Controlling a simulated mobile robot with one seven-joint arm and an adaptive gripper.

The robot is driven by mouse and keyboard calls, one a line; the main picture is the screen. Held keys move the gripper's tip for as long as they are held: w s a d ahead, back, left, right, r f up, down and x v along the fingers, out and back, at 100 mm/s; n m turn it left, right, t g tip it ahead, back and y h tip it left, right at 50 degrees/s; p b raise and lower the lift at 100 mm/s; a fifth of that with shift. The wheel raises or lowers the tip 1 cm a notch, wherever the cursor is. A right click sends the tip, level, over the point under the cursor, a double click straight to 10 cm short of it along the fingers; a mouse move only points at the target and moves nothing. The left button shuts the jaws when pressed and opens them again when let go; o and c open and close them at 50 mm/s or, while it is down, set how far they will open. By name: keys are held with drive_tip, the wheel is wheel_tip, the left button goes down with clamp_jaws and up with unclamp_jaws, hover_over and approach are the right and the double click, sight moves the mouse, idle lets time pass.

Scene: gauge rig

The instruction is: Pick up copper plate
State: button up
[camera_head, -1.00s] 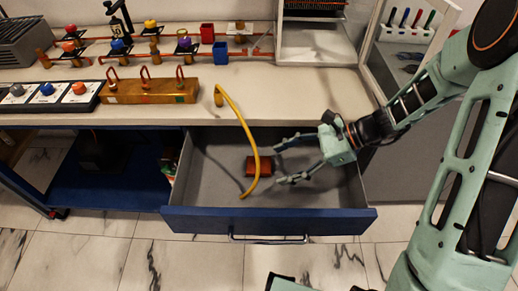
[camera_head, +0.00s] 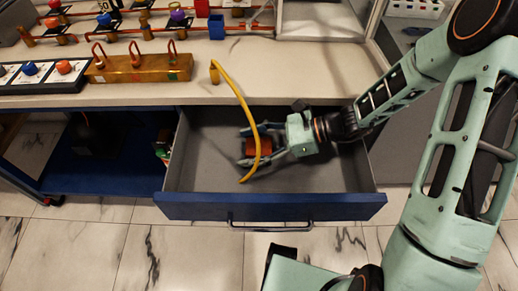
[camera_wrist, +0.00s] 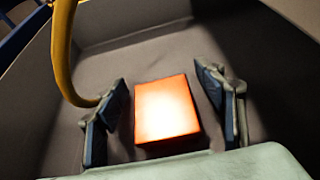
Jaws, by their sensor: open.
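The copper plate (camera_head: 256,147) is a small orange-brown block lying on the floor of the open drawer (camera_head: 275,208). In the wrist view the copper plate (camera_wrist: 166,108) looks bright orange and glows in strong light. My gripper (camera_head: 258,146) is low inside the drawer, with its two fingers on either side of the plate. In the wrist view my gripper (camera_wrist: 168,108) is open, with gaps between each finger and the plate. The yellow hose partly covers the plate in the head view.
A yellow hose (camera_head: 243,105) hangs from the bench into the drawer, close to the left finger in the wrist view (camera_wrist: 61,50). The worktop (camera_head: 290,83) lies behind the drawer, with a brass block (camera_head: 140,69) at left. The drawer's right part is free.

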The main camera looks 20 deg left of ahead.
drive_tip(key=c, duration=1.6)
drive_tip(key=shift+r, duration=0.1)
drive_tip(key=shift+c, duration=0.2)
